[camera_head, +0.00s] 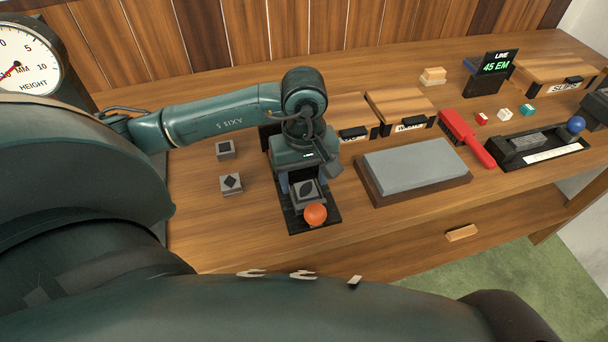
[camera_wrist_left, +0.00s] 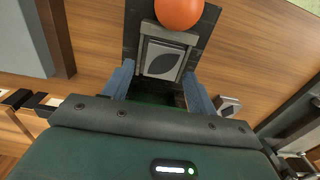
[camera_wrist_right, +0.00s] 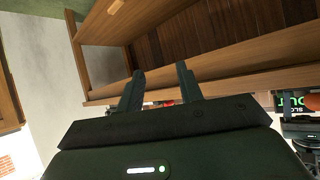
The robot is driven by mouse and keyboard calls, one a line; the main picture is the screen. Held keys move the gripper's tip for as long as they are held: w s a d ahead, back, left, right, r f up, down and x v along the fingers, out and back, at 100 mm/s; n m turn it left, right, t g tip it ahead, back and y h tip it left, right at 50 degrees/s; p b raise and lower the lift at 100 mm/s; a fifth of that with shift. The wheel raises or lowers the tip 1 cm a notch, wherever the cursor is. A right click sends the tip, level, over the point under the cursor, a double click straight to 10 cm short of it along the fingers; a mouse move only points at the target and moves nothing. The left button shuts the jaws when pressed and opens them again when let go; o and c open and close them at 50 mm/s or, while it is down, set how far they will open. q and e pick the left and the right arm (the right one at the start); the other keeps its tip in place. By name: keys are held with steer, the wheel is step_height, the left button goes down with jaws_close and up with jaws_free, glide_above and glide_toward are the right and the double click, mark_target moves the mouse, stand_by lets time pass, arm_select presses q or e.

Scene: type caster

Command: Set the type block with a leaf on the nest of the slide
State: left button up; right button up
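The type block with a leaf (camera_head: 306,190) is a grey block with a dark leaf on its top face. It sits in the grey nest (camera_wrist_left: 144,38) of the dark slide (camera_head: 324,220), just behind the orange ball knob (camera_head: 315,214). The leaf block also shows in the left wrist view (camera_wrist_left: 161,62), face up. My left gripper (camera_wrist_left: 158,72) is above it, pointing down, with its blue fingers spread on either side. No firm contact shows. My right gripper (camera_wrist_right: 159,72) is open and empty, away from the blocks and facing the bench's wooden front.
Two other type blocks, one with a diamond (camera_head: 231,184) and one with a dark square mark (camera_head: 225,150), stand left of the slide. A dial gauge (camera_head: 25,60) stands far left.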

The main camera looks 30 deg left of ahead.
arm_select(q)
steer(key=shift+r, duration=0.1)
steer(key=shift+r+p, duration=0.25)
steer(key=shift+p, duration=0.2)
step_height(320, 180, up, 6)
steer(key=shift+w+f, duration=0.1)
step_height(320, 180, up, 7)
steer(key=shift+f, duration=0.15)
arm_select(e)
steer(key=shift+d+r, duration=0.1)
